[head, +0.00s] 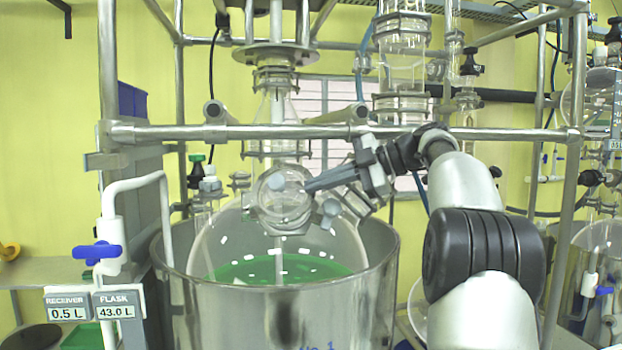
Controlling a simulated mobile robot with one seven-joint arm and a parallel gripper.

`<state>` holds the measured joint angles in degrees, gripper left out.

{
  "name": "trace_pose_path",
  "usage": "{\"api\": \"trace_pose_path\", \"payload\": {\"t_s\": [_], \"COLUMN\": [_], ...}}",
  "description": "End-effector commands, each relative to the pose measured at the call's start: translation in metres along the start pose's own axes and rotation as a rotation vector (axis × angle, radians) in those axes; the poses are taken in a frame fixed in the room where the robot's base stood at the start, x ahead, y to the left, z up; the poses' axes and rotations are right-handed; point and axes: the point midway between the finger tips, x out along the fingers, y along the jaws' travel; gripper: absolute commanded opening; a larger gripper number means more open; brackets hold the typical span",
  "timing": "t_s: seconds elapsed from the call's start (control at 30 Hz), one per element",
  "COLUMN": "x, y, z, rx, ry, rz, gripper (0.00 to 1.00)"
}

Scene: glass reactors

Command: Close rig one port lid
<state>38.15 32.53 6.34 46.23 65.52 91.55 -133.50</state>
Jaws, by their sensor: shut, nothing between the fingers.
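The rig one port lid looks like a round glass disc (285,198) in a metal ring, at the front of the big glass flask (215,243). A small pale knob sits at its lower right. I cannot tell whether the disc lies flush on the port. My gripper (309,186) comes in from the right, with its fingers pointing left. The fingers are shut and empty, and their tips are at the disc's upper right edge. I cannot tell if they touch it. Green liquid (250,270) with white flecks lies in the flask.
A steel bath vessel (300,322) surrounds the flask below. A horizontal metal rail (240,132) crosses above the lid. A white pipe with a blue valve (97,253) and two volume labels stand at the left. Another glass rig (600,250) is at the right.

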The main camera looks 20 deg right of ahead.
Motion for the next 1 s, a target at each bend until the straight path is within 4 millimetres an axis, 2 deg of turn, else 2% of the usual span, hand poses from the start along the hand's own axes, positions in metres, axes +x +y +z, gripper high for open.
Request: {"api": "trace_pose_path", "payload": {"t_s": [0.13, 0.4, 1.0], "x": [0.001, 0.002, 0.003], "y": [-0.001, -0.001, -0.001], "z": [0.015, 0.028, 0.030], "rx": [0.001, -0.001, -0.001], "ry": [0.000, -0.001, -0.001], "rz": [0.000, -0.001, -0.001], "gripper": [0.00, 0.00, 0.00]}}
